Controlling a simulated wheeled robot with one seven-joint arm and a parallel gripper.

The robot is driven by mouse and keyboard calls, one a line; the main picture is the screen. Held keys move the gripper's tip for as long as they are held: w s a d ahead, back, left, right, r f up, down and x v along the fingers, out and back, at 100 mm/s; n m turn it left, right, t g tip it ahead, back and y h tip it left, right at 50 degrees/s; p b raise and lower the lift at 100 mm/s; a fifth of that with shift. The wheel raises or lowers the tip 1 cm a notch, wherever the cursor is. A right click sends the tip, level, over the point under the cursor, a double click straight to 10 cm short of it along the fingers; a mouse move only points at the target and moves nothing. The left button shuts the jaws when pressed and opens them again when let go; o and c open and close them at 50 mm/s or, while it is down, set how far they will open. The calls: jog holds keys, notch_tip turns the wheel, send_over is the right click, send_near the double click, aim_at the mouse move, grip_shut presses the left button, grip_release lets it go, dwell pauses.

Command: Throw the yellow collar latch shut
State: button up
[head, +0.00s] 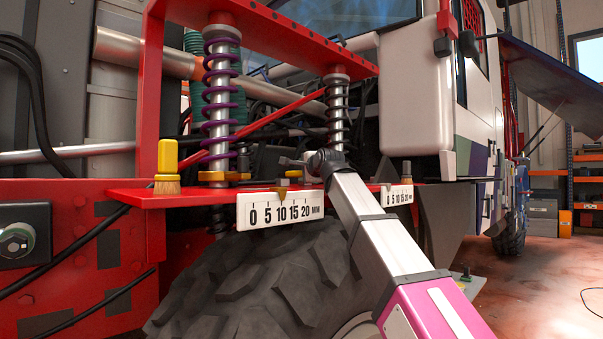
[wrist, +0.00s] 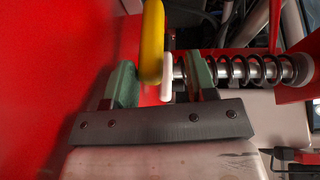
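The yellow collar latch shows in the wrist view as a rounded yellow piece (wrist: 152,42) reaching down between my fingers, with a small white piece beside it. My gripper (wrist: 160,88) has two green fingers standing apart, one on each side of the yellow piece. The left finger looks very close to it; I cannot tell whether they touch. A gap shows on the right side. In the head view my gripper (head: 298,164) is at the foot of the rear shock absorber (head: 337,105), where a bit of yellow (head: 293,174) shows; the rest is hidden.
A front shock absorber with a purple spring (head: 221,90) stands left on the red shelf (head: 125,195). A yellow-handled brush (head: 167,165) and white millimetre scales (head: 280,209) sit along its edge. The tyre (head: 270,285) is below, a red beam (head: 290,45) above.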

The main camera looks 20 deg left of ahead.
jog(key=v, duration=0.7)
jog(key=shift+s+d, duration=0.15)
jog(key=shift+s, duration=0.05)
